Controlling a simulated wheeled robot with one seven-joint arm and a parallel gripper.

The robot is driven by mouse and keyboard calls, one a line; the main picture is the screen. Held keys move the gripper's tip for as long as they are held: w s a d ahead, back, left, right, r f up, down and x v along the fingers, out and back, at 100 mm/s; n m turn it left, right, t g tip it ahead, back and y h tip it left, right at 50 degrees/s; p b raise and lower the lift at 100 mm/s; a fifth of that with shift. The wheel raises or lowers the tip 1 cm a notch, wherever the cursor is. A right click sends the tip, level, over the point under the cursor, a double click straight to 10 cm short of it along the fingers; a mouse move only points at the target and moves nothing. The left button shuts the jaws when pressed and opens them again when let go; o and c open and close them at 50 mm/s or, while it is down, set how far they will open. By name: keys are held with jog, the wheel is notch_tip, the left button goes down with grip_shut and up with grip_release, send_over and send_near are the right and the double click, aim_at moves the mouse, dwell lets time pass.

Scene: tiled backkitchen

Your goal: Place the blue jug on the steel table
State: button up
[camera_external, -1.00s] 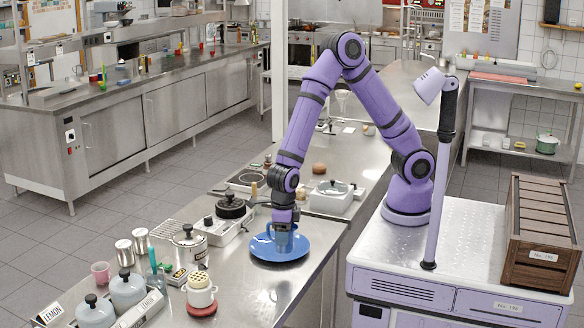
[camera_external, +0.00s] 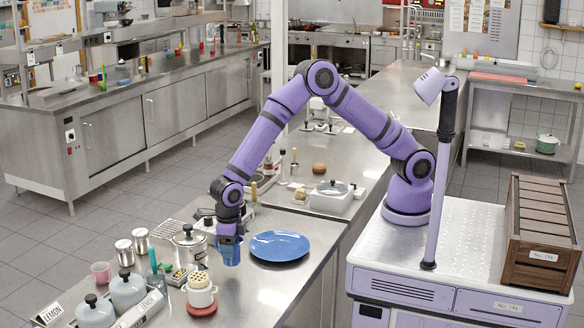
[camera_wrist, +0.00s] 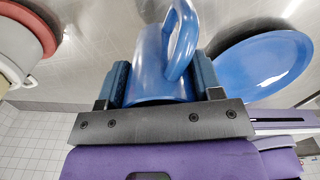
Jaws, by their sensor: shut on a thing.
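My gripper (camera_external: 229,241) is shut on the blue jug (camera_external: 231,256), with one finger on either side of it. The wrist view shows the jug (camera_wrist: 150,62) between the fingers, its handle toward the camera. In the external view the jug is just left of the blue plate (camera_external: 280,246), over bare steel table (camera_external: 262,285). I cannot tell whether its base touches the steel. The blue plate (camera_wrist: 262,72) lies empty on the table, to the right of the jug in the wrist view.
A white pot on a red mat (camera_external: 201,308) stands close in front-left of the jug. A steel pot (camera_external: 189,248) is to its left. Jars (camera_external: 127,290), a pink cup (camera_external: 101,272) and canisters crowd the table's left side. Bare steel lies in front of the plate.

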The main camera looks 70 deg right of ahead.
jog(key=shift+f, duration=1.75)
jog(key=shift+f, duration=0.15)
jog(key=o, duration=1.1)
notch_tip(320, 180, up, 12)
jog(key=shift+a, duration=0.15)
jog(key=shift+r, duration=0.2)
